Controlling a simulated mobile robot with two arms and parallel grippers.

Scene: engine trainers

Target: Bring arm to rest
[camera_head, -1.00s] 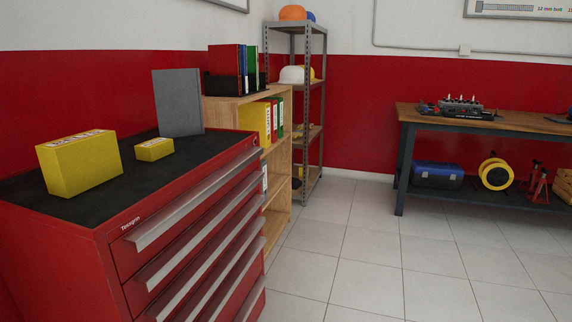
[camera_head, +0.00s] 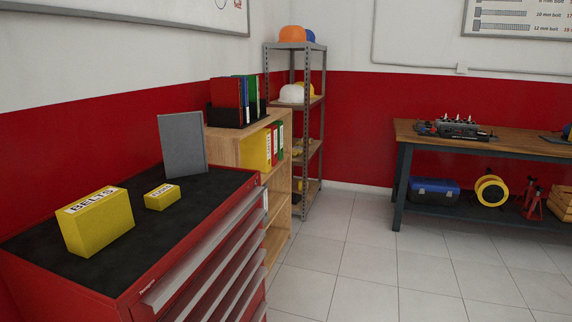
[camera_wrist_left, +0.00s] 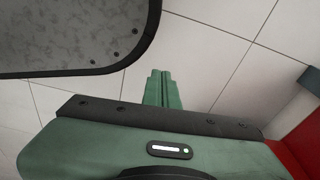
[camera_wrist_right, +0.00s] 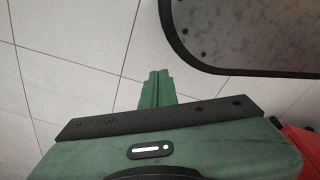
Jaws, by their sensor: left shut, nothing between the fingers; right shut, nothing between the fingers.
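My left gripper (camera_wrist_left: 161,88) shows in the left wrist view with its green fingers together, empty, over the tiled floor. My right gripper (camera_wrist_right: 158,88) shows in the right wrist view, also with its fingers together and empty above the floor. Neither arm shows in the head view. A dark-rimmed grey plate, which may be part of my base, lies at the upper left of the left wrist view and the upper right of the right wrist view.
A red tool cabinet (camera_head: 95,290) at the left bears a yellow BELTS box (camera_head: 98,222), a small yellow box (camera_head: 162,197) and a grey binder (camera_head: 183,144). A wooden shelf (camera_head: 279,205), a metal rack (camera_head: 303,148) and a workbench (camera_head: 408,140) stand behind. The floor (camera_head: 380,265) between is clear.

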